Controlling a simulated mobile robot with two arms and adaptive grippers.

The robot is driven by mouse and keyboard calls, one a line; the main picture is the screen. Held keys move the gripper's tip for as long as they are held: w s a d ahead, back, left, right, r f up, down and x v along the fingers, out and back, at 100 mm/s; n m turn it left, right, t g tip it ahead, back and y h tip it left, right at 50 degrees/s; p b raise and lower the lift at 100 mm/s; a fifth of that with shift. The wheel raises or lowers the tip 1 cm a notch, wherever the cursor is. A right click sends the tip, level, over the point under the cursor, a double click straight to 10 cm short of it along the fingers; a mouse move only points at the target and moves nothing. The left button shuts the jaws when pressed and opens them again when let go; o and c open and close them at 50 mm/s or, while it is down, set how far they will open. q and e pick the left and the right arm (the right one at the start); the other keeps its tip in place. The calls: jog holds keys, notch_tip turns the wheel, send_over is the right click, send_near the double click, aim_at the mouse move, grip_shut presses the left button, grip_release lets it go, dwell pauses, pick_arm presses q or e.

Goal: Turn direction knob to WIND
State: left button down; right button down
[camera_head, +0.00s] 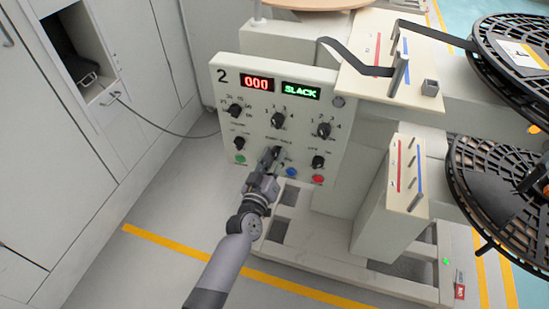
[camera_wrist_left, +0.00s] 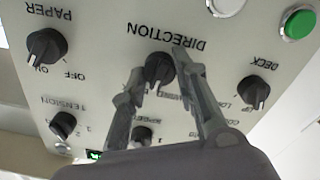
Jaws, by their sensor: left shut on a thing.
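The direction knob (camera_wrist_left: 157,72) is a black knob on the pale control panel (camera_head: 228,85), under the DIRECTION label. My left gripper (camera_wrist_left: 166,74) has its two fingers on either side of this knob and is shut on it. In the head view my left gripper (camera_head: 270,163) reaches up from below to the lower middle of the panel and covers much of the knob. My right gripper is not in view.
The PAPER knob (camera_wrist_left: 47,46), DECK knob (camera_wrist_left: 255,92), TENSION knob (camera_wrist_left: 62,124) and speed knob (camera_head: 278,120) surround it. Green (camera_head: 240,159), blue (camera_head: 291,172) and red (camera_head: 318,180) buttons sit low on the panel. Displays read 000 (camera_head: 257,83) and SLACK (camera_head: 300,91).

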pick_arm(q)
jog(key=n, duration=0.3)
jog(key=shift+n, duration=0.4)
jog(key=shift+n+b, duration=0.5)
jog(key=shift+n, duration=1.3)
jog(key=c, duration=1.2)
grip_release()
jog(key=shift+c, duration=0.2)
jog(key=v, duration=1.2)
